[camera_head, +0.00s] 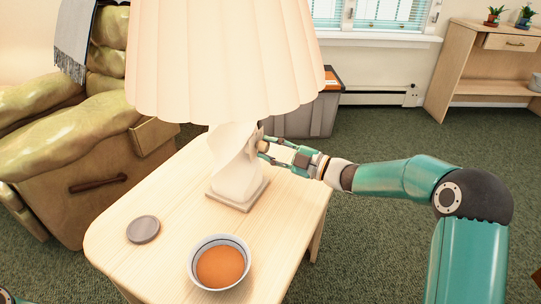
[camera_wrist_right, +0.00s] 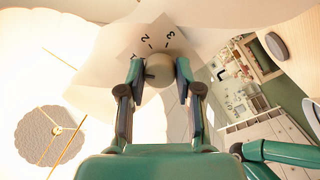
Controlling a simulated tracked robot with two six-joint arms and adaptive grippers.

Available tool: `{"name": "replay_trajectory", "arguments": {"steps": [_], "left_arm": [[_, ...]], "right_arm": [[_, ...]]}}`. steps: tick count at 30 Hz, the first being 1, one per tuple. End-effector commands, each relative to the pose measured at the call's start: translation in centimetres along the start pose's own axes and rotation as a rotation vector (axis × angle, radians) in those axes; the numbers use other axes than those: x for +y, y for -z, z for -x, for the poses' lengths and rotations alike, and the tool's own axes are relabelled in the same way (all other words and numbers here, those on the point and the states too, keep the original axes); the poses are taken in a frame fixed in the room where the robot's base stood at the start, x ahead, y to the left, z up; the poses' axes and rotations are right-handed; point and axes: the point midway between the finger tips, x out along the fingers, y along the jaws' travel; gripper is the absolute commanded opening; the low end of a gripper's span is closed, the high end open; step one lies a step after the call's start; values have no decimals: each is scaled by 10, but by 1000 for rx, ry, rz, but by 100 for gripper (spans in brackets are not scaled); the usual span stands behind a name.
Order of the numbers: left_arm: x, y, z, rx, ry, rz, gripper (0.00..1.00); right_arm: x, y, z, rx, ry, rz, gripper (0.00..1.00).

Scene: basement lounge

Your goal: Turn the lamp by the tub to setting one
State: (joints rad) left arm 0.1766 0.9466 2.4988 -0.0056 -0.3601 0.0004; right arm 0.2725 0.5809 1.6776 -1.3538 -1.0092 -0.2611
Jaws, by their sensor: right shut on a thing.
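The lamp has a wide pleated cream shade (camera_head: 222,60) and a pale twisted base (camera_head: 237,170) on the wooden side table (camera_head: 165,190). In the right wrist view its round beige knob (camera_wrist_right: 155,66) sits on a dial plate (camera_wrist_right: 150,42); the figures 2 and 3 are readable, another mark is partly hidden. A dark mark shows on the knob's lower left. My right gripper (camera_head: 262,148) is shut on the knob, one finger on each side, also in the wrist view (camera_wrist_right: 158,80). A dark and teal bit of my left arm shows at the bottom left corner.
A grey tub (camera_head: 303,118) stands on the carpet behind the table. A bowl with orange contents (camera_head: 220,265) and a grey round disc (camera_head: 143,229) lie on the table, left of my right arm. A green armchair (camera_head: 75,120) stands at left. Carpet is open at right.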

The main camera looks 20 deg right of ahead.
Motion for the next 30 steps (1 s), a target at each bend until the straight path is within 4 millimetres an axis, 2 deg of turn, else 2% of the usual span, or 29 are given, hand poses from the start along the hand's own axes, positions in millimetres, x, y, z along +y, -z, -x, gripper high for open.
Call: {"name": "replay_trajectory", "arguments": {"steps": [14,15,18,30], "left_arm": [[-1,0,-2,0,0,0,40],[-1,0,-2,0,0,0,40],[-1,0,-2,0,0,0,40],[-1,0,-2,0,0,0,40]], "right_arm": [[-3,0,0,1,7,13,0],[-3,0,0,1,7,13,41],[-3,0,0,1,6,12,57],[-1,-1,4,0,2,13,59]]}}
